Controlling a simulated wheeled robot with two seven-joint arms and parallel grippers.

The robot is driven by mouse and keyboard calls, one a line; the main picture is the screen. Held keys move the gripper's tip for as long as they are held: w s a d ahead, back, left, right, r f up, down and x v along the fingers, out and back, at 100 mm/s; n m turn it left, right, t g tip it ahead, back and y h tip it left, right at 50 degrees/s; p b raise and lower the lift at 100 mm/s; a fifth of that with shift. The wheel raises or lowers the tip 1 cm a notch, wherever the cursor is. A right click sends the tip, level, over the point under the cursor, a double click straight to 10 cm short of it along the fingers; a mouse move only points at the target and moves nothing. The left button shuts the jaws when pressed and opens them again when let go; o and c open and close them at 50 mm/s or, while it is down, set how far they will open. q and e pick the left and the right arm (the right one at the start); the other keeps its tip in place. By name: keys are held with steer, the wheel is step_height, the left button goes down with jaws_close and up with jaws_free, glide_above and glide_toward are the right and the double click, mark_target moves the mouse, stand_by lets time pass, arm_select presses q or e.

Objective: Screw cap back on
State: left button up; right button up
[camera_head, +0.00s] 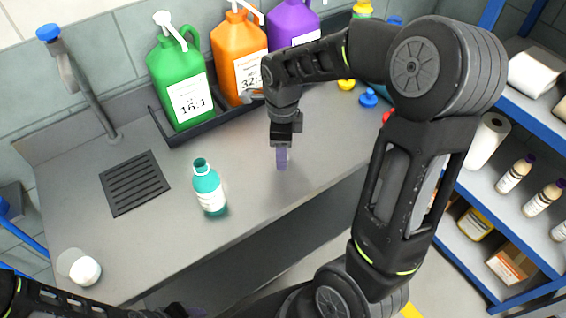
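A teal bottle (210,196) with a pale label stands upright on the grey counter, left of the middle; its top is teal, and I cannot tell whether that is a cap or a bare neck. My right gripper (282,158) points down above the counter, right of the bottle and apart from it. Small yellow (346,85), blue (368,98) and red (387,115) pieces, possibly caps, lie at the counter's back right.
Green (176,75), orange (236,50) and purple (291,22) pump jugs stand in a black tray (176,137) along the wall. A tap (90,95) and drain grate (134,183) are at left. A white rounded object (86,271) sits front left. Blue-edged shelves stand right.

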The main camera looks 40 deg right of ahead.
steer(key=shift+f, duration=0.7)
steer(key=shift+r, duration=0.1)
steer(key=shift+c, duration=0.2)
jaws_close()
